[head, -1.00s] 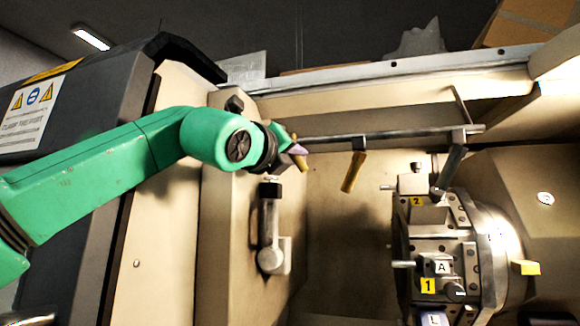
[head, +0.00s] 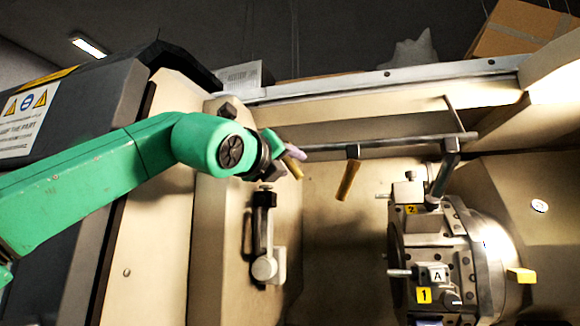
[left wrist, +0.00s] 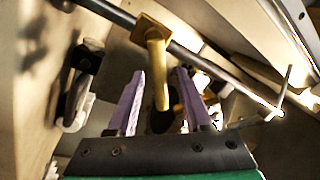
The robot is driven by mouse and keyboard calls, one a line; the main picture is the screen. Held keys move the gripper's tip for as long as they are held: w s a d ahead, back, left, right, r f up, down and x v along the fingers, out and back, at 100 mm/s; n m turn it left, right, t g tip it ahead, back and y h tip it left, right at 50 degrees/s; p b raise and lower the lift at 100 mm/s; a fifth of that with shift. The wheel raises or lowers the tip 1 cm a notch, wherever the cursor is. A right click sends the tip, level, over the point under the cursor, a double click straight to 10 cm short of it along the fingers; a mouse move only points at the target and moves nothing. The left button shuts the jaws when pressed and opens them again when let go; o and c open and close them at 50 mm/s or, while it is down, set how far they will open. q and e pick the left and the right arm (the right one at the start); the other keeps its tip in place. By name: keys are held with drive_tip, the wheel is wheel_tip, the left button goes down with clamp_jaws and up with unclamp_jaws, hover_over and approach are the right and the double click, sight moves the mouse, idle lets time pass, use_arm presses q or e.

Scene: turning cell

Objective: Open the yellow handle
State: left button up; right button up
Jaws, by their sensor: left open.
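The yellow handle (head: 348,180) hangs down from a horizontal metal bar inside the machine. In the left wrist view the handle (left wrist: 158,75) shows in front of the gripper, in line with the gap between the fingers. My left gripper (head: 293,160) is left of the handle in the head view, with clear space between them. Its purple fingers (left wrist: 159,74) are apart, with nothing gripped. How far the handle is from the fingertips is hard to tell in the wrist view. My right gripper is not in view.
The metal bar (head: 400,142) runs across the opening above the handle. A tool turret (head: 430,245) with numbered yellow tags stands to the right. A grey lever fitting (head: 264,240) is on the panel below my gripper. The recess below the handle looks free.

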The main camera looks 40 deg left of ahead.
use_arm(q)
drive_tip(key=b+v, duration=0.5)
drive_tip(key=v, duration=0.8)
drive_tip(key=shift+s, duration=0.3)
drive_tip(key=shift+f, duration=0.1)
drive_tip(key=shift+c, duration=0.2)
